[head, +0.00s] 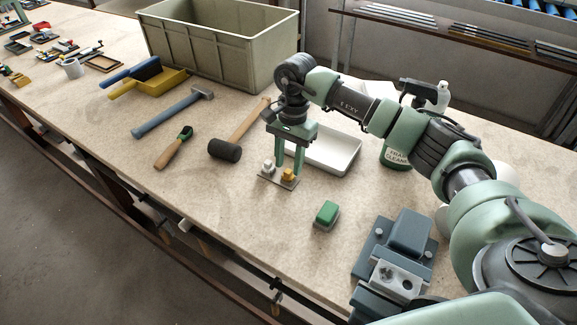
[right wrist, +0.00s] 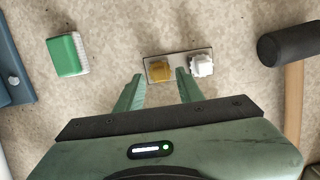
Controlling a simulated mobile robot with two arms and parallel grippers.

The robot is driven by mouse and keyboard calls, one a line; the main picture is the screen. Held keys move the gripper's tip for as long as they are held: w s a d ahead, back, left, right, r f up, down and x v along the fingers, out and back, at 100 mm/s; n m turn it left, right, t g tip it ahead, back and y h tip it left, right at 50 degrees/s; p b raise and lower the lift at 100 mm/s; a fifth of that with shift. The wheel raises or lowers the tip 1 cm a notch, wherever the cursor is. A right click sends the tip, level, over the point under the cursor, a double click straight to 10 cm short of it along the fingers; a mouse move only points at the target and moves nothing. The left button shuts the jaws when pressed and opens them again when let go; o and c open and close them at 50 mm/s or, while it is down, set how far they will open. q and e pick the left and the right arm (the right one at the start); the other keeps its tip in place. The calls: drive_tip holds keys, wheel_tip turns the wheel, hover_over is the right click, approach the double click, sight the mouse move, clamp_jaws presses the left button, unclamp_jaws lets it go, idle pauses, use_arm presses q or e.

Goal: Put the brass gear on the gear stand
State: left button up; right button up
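The brass gear (head: 288,175) is at the right end of a small flat metal plate, which looks like the gear stand (head: 277,183). A white gear-like piece (head: 267,167) is at the plate's other end. In the right wrist view the brass gear (right wrist: 160,71) and white piece (right wrist: 202,66) are side by side on the plate (right wrist: 180,57). My right gripper (head: 288,172) points down over the brass gear. Its fingers (right wrist: 159,78) are open, one on each side of the gear, with gaps visible. Whether the gear is fully seated cannot be told. My left gripper is not in view.
A green-topped block (head: 326,215) lies in front, and a grey vise (head: 400,250) stands to the right. A white tray (head: 330,150) is behind the gripper. A black-headed mallet (head: 225,150) lies to the left. A spray bottle (head: 397,150) stands behind my right arm.

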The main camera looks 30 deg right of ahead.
wheel_tip(320, 180, up, 10)
drive_tip(key=d+b, duration=0.1)
drive_tip(key=b, duration=0.1)
drive_tip(key=shift+w+r, duration=0.2)
drive_tip(key=shift+w, duration=0.1)
